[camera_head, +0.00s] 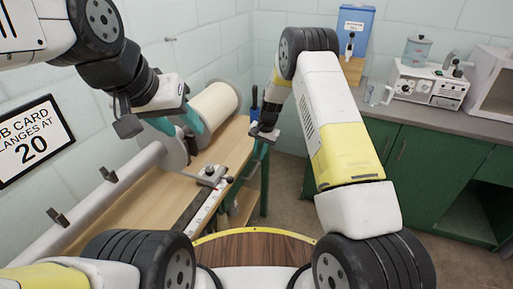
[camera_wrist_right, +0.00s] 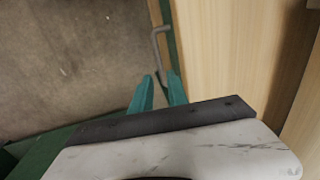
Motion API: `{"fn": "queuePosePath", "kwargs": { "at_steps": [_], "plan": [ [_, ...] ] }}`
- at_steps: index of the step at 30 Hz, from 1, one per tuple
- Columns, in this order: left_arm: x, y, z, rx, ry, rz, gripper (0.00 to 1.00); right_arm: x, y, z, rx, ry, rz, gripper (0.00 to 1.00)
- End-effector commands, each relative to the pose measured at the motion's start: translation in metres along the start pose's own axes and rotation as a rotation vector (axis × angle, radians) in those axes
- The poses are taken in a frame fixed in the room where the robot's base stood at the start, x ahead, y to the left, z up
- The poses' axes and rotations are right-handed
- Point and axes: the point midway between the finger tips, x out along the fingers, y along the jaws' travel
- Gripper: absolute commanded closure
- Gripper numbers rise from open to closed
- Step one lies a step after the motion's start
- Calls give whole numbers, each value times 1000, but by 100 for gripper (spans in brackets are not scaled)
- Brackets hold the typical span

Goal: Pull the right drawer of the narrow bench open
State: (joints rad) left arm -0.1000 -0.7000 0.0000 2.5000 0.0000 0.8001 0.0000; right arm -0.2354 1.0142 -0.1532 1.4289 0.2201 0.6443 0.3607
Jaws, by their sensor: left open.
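The narrow bench (camera_head: 135,190) has a light wooden top and green legs and runs along the left wall. In the right wrist view, its light wood top (camera_wrist_right: 225,50) fills the right side. A grey bar handle (camera_wrist_right: 155,48) stands out from a narrow green front (camera_wrist_right: 174,50) beside that wood. The rest of the drawer front is hidden. My right gripper (camera_head: 264,137) is at the bench's right edge. In the wrist view its teal fingers (camera_wrist_right: 160,75) are apart, with the handle's lower end near their tips. My left gripper (camera_head: 178,122) is open and empty above the bench.
A large cream roll (camera_head: 215,105) with end discs and a long grey beam (camera_head: 105,190) lie along the bench. A metal rule (camera_head: 202,208) and clamp sit on its top. A green counter (camera_head: 420,165) stands right; grey floor (camera_head: 287,185) lies between.

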Motion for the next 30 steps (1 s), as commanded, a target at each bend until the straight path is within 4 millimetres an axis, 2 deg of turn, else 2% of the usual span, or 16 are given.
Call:
{"fn": "queuePosePath", "kwargs": {
  "at_steps": [5, 12, 18, 28, 29, 30],
  "plan": [
    [0, 0, 0, 0, 0, 0, 54, 15, 0, 0, 2, -3, 2, 80],
    [0, 0, 0, 0, 0, 0, 54, 54, 0, 0, 3, -2, 2, 80],
    [0, 0, 0, 0, 0, 0, 54, 76, 0, 0, 2, -2, 2, 80],
    [0, 0, 0, 0, 0, 0, 54, 81, 0, 0, 2, 0, 1, 80],
    [0, 0, 0, 0, 0, 0, 54, 81, 0, 0, 2, 0, 1, 82],
    [0, 0, 0, 0, 0, 0, 54, 81, 0, 0, 2, 0, 1, 90]
  ]
}}
